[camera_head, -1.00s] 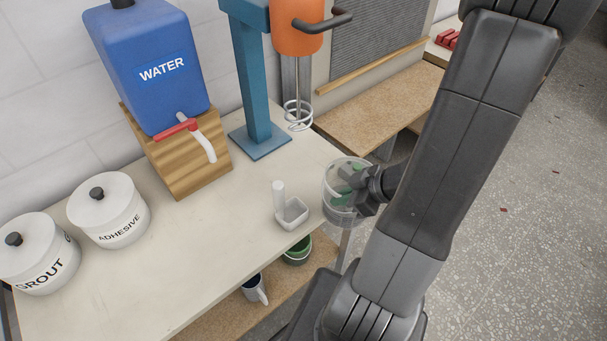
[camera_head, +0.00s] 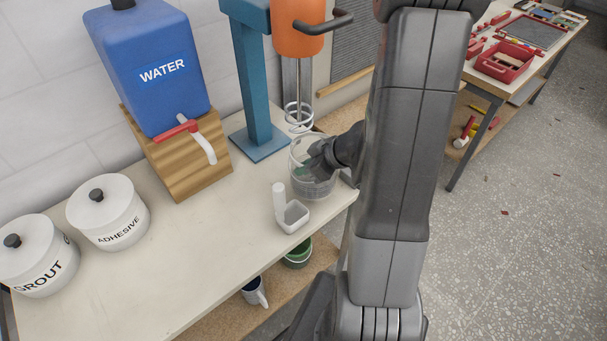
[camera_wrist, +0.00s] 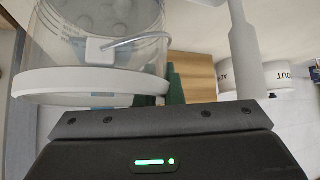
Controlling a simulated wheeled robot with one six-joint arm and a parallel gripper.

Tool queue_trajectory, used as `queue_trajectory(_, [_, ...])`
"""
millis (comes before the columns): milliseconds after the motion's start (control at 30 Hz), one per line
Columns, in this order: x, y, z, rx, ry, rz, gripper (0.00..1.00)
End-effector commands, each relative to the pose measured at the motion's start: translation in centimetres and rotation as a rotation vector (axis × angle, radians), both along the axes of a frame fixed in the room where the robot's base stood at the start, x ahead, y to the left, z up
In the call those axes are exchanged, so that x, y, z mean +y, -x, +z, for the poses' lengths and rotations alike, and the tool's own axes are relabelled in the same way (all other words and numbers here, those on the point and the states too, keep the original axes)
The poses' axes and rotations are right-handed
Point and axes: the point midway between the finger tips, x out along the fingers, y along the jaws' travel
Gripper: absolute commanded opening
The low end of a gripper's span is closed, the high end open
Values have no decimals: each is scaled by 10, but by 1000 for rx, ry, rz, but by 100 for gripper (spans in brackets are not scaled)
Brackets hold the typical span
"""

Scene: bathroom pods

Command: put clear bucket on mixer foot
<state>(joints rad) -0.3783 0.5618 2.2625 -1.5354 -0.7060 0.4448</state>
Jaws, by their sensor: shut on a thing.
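The clear bucket (camera_head: 312,183) is a see-through tub, held by my gripper (camera_head: 318,160) at its right side, above the worktop's right end. In the wrist view the bucket (camera_wrist: 100,45) fills the upper left, with a white rim at its lower edge. My gripper is shut on it; the fingertips are partly hidden. The mixer has a blue stand, an orange motor (camera_head: 298,28) and a wire whisk (camera_head: 299,115). Its flat blue foot (camera_head: 258,147) lies on the worktop, left of and behind the bucket. A small gap shows between bucket and foot.
A white scoop (camera_head: 291,212) sits just left of and in front of the bucket. The blue water tank (camera_head: 150,65) on its wooden stand is left of the mixer. White adhesive (camera_head: 108,212) and grout (camera_head: 37,256) pots stand farther left. The front middle of the worktop (camera_head: 190,255) is bare.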

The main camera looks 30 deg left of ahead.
Motion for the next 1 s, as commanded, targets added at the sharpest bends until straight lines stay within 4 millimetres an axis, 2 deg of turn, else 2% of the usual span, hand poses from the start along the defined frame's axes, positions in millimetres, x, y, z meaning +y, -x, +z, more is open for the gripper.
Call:
queue_trajectory(133, [6, -2, -2, 0, -2, 0, 0])
queue_trajectory(400, [6, -2, -33, 1, 0, 0, 0])
queue_trajectory(700, [6, -2, -34, -2, -1, 1, 0])
queue_trajectory(733, [5, -2, -35, 0, 1, 0, 11])
queue_trajectory(833, [5, -2, -35, 0, 1, 0, 30])
queue_trajectory(1000, [5, -2, -35, 0, 1, 0, 30])
